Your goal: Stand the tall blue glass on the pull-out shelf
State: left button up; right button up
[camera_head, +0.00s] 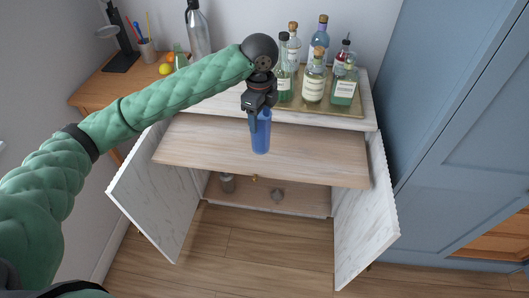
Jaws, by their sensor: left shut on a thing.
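The tall blue glass (261,138) is upright in the middle of the head view. My left gripper (259,112) points down from above and is shut on the upper part of the glass, hiding its rim. The pull-out shelf (200,143) is a pale wood board, drawn out from the white cabinet. The glass shows in front of the shelf's middle. I cannot tell whether its base touches the board or hangs just above it. My right gripper is not in view.
Several bottles stand on a gold tray (305,108) on the cabinet top (364,116), behind the shelf. The marble doors (155,198) and (365,215) hang open on both sides below. The shelf is bare to left and right of the glass.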

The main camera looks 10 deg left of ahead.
pick_arm(q)
jog(key=shift+s+r, duration=0.1)
jog(key=w+a+f+p, duration=0.3)
jog(key=a+f+p, duration=0.3)
jog(key=a+f, duration=0.5)
jog(key=shift+w+a+f+p, duration=0.15)
jog(key=shift+w+a+p, duration=0.1)
jog(key=shift+w+p, duration=0.05)
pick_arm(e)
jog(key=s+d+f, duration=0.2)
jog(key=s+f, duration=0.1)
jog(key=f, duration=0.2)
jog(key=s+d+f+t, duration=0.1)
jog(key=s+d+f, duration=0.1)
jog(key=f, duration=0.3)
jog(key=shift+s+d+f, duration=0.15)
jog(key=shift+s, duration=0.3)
pick_arm(q)
jog(key=shift+f+m, duration=0.1)
jog(key=shift+m, duration=0.2)
jog(key=o, duration=1.5)
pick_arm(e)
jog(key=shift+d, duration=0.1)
